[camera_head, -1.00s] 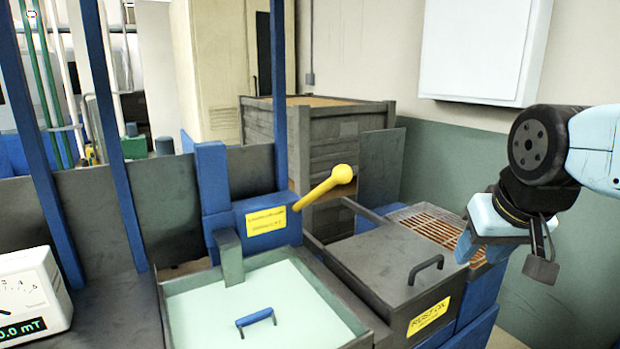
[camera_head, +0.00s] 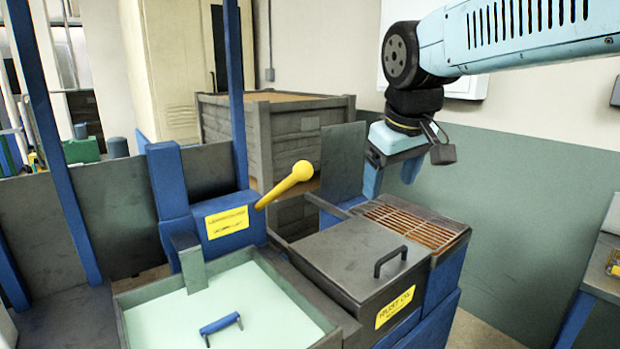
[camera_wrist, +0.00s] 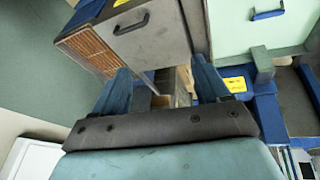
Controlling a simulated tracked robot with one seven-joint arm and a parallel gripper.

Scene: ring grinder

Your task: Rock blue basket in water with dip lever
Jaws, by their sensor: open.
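The yellow dip lever (camera_head: 287,184) sticks up and to the right from a blue housing (camera_head: 222,226) with a yellow label. Left of and below it in the picture is an open tank of pale liquid (camera_head: 165,318). A blue handle (camera_head: 221,323) shows at the liquid; the rest of the basket cannot be made out. My gripper (camera_head: 392,182) is open and empty, to the right of the lever and apart from it, above the slatted grate. In the wrist view my gripper (camera_wrist: 160,85) has its fingers wide apart, with the blue handle (camera_wrist: 267,14) at the upper right.
A closed grey lid with a dark handle (camera_head: 390,261) and a rust oil label stands right of the tank. Behind it is the brown slatted grate (camera_head: 420,225). A grey upright plate (camera_head: 343,163) stands between the lever and my gripper. A wooden crate (camera_head: 240,140) stands behind.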

